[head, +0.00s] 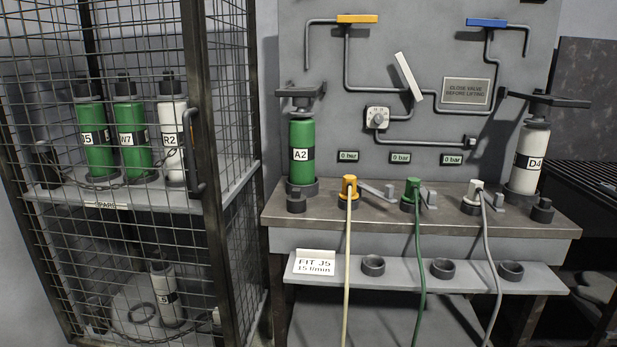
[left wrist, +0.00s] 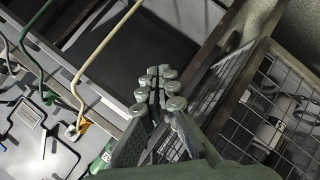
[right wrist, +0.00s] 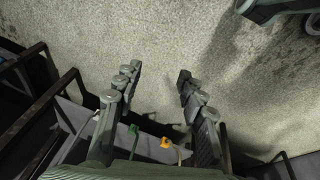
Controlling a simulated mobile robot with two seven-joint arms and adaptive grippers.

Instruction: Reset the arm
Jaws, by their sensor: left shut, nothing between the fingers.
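My left gripper (left wrist: 158,72) shows in the left wrist view with its two fingers close together, shut and empty. The cage's mesh and frame bar (left wrist: 235,75) lie to its right, and the bench with hoses lies to its left. My right gripper (right wrist: 159,73) shows in the right wrist view with its fingers spread wide, open and empty, above bare speckled floor. The hose ends appear small and low between its fingers. Neither gripper is in the head view. I cannot tell exact distances from the grippers to the bench or cage.
The wire cage (head: 205,120) stands at left with several labelled cylinders inside. The bench (head: 450,212) holds green cylinder A2 (head: 301,135), white cylinder D4 (head: 527,172) and three hose fittings. A shelf (head: 420,288) with empty ring holders juts out below. Hoses hang in front.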

